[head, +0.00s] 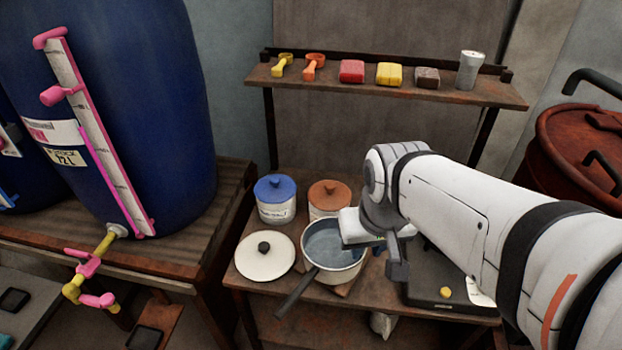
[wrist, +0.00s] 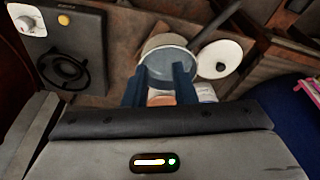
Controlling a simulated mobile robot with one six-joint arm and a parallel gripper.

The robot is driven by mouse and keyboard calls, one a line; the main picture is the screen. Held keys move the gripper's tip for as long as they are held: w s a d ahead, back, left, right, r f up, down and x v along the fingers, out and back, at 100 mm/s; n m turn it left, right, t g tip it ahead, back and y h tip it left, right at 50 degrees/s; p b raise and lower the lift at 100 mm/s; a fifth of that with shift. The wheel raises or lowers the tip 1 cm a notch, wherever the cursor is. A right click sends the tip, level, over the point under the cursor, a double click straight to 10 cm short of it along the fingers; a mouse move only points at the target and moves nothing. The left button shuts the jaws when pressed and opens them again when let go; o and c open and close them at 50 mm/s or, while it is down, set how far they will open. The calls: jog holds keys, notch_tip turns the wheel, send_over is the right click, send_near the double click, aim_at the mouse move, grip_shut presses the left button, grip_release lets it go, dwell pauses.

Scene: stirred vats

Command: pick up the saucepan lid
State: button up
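The saucepan lid (head: 265,257) is a flat cream-white disc with a black knob. It lies knob up on the low wooden table, left of the saucepan (head: 333,246), and shows whole. In the wrist view the lid (wrist: 230,62) is right of my fingers, beside the saucepan (wrist: 158,50). The saucepan is grey inside with a dark handle. My gripper (wrist: 160,78) is open and empty, its two blue fingers apart, seen over the saucepan and apart from the lid. In the head view my arm hides its fingertips.
A blue-lidded canister (head: 276,200) and an orange-lidded one (head: 328,198) stand behind the lid and pan. A black hob (wrist: 75,55) is beside the pan. A big blue vat (head: 150,100) stands left. A shelf (head: 440,92) of scoops and coloured blocks runs above.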

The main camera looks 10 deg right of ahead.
jog(key=shift+o, duration=1.4)
jog(key=shift+w+a+r, duration=0.1)
jog(key=shift+w, duration=0.15)
jog(key=o, duration=0.4)
jog(key=shift+m+g, duration=0.4)
jog(key=w+a+p, duration=0.1)
jog(key=w, duration=0.2)
jog(key=w+a+p, duration=0.1)
jog(key=w, duration=0.2)
jog(key=w+a+p, duration=0.1)
jog(key=w, duration=0.2)
jog(key=shift+a+r, duration=0.1)
jog(key=shift+a, duration=0.05)
jog(key=shift+o, duration=0.2)
jog(key=m+g+p, duration=0.2)
jog(key=m+p, duration=0.1)
jog(key=p, duration=0.4)
send_over(264, 245)
jog(key=f, duration=1.8)
jog(key=shift+w+d, duration=0.3)
jog(key=shift+d, duration=0.1)
jog(key=shift+a+f+p, duration=0.15)
jog(key=shift+f+p, duration=0.35)
jog(key=shift+f, duration=1.1)
jog(key=f, duration=0.1)
jog(key=f+p, duration=0.1)
jog(key=f, duration=0.2)
jog(key=shift+s+a+p, duration=0.3)
jog(key=shift+s+a, duration=0.05)
jog(key=shift+f, duration=0.55)
